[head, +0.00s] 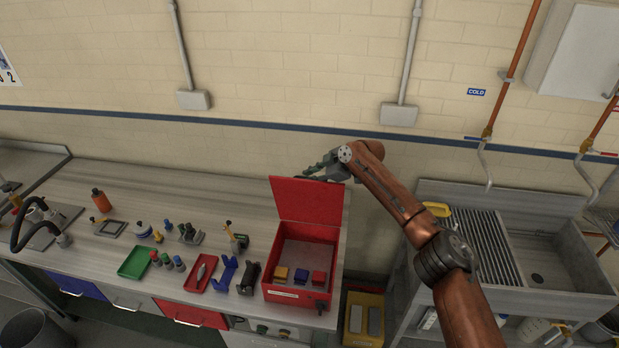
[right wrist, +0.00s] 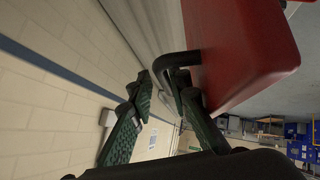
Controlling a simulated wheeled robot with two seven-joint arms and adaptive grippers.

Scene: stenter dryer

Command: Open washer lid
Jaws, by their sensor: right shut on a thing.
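The washer is a red open-topped box (head: 327,232) on the bench in the head view. Its red lid (head: 305,203) stands raised at the back edge, roughly upright, and the inside shows. My right gripper (head: 314,171) is behind the lid's top edge, its fingertips partly hidden. In the right wrist view, the lid (right wrist: 240,45) carries a black bar handle (right wrist: 172,60). My left gripper is not in view.
Inside the washer lie small yellow, blue and red blocks (head: 301,276). Left of it are a black tool (head: 249,278), a blue holder (head: 224,274) and a red tray (head: 201,273). A metal sink (head: 550,255) stands right. The bench's back strip is clear.

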